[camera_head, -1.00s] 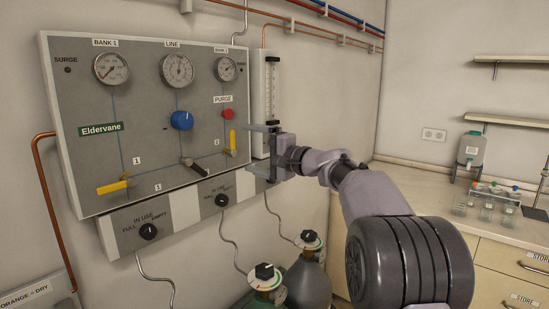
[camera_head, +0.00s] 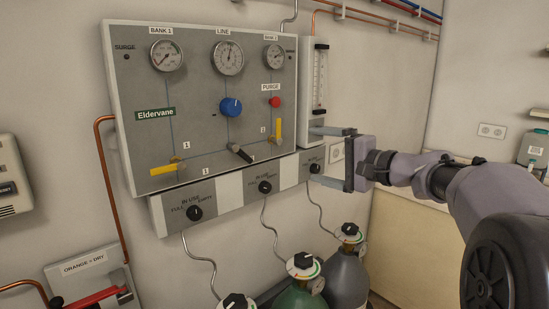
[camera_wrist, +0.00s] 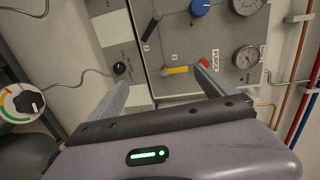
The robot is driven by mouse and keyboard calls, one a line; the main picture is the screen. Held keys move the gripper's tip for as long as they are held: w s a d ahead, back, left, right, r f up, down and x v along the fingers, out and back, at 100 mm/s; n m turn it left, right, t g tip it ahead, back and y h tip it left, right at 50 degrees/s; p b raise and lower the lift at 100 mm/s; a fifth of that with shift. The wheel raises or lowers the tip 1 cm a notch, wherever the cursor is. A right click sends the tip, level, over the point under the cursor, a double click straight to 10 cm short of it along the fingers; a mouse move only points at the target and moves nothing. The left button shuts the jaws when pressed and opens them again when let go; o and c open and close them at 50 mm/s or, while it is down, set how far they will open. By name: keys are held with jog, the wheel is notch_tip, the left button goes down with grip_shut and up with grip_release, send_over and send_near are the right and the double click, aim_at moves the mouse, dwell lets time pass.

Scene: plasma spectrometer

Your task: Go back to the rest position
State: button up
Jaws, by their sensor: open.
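My gripper (camera_head: 332,156) is open and empty in the head view. It stands at the right end of the grey gas panel (camera_head: 205,130), below the flow tube (camera_head: 319,80). Its two fingers point left, apart from each other. In the wrist view my gripper (camera_wrist: 162,88) shows both fingers spread, with the panel (camera_wrist: 228,75) beyond them. The yellow lever (camera_wrist: 178,70) and the red purge button (camera_wrist: 203,63) show near the fingers, with nothing between the fingertips held. I cannot tell whether a finger touches the panel.
Gas cylinders (camera_head: 345,280) with valve knobs stand on the floor below the panel. A copper pipe (camera_head: 103,180) runs down the wall at left, near a red-handled box (camera_head: 95,297). A cream cabinet (camera_head: 405,240) stands behind my arm. The wall right of the panel is mostly bare.

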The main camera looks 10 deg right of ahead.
jog(key=s+a+f+n+g+h, duration=0.15)
jog(key=s+a+f+g, duration=0.4)
jog(key=s+a, duration=0.65)
jog(key=s+d+f+n+h, duration=0.1)
jog(key=s+f+h, duration=0.1)
jog(key=s+f, duration=0.3)
jog(key=s+d+f+n+g+h, duration=0.1)
jog(key=s+f+n+h, duration=0.1)
jog(key=s+f, duration=0.4)
jog(key=s+d+f+n+g+h, duration=0.1)
jog(key=s+f, duration=0.4)
jog(key=s, duration=0.9)
jog(key=shift+f+h, duration=0.15)
jog(key=shift+h, duration=0.5)
jog(key=shift+n, duration=0.25)
